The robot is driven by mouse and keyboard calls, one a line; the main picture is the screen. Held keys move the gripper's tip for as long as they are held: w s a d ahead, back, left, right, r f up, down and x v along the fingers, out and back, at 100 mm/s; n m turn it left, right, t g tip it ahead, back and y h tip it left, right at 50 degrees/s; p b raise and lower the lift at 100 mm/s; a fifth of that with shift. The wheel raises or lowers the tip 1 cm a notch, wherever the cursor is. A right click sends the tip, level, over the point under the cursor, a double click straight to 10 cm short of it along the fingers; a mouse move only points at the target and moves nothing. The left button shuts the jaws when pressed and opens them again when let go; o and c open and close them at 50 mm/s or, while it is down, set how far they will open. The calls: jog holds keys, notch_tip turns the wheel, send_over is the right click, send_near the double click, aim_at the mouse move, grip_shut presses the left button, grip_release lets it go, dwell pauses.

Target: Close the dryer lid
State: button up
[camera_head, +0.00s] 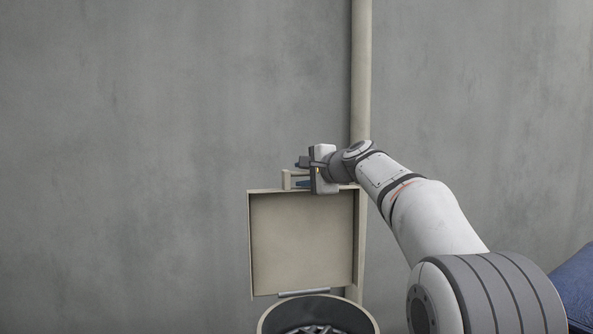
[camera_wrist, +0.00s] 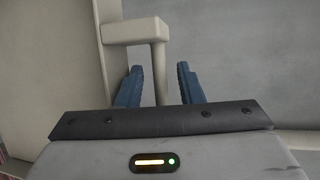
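The dryer lid (camera_head: 302,240) is a beige square panel standing upright and open above the round dryer (camera_head: 270,321). A beige handle (camera_head: 287,180) sticks up at its top edge. My gripper (camera_head: 301,174) is at that handle, at the lid's top. In the wrist view, my gripper's two blue fingers (camera_wrist: 160,86) are apart, with the handle's bar (camera_wrist: 159,70) between them. The lid (camera_wrist: 60,75) fills the left of the wrist view.
A beige vertical pipe (camera_head: 361,70) runs down the grey wall (camera_head: 170,150) behind the lid. The dryer's open mouth holds dark grey metallic contents (camera_head: 318,330). A blue object (camera_head: 577,285) is at the lower right edge. The space left of the lid is clear.

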jog(key=shift+w+a, duration=0.1)
jog(key=shift+w, duration=0.05)
jog(key=shift+c, duration=0.4)
grip_shut()
jog(key=shift+f, duration=0.1)
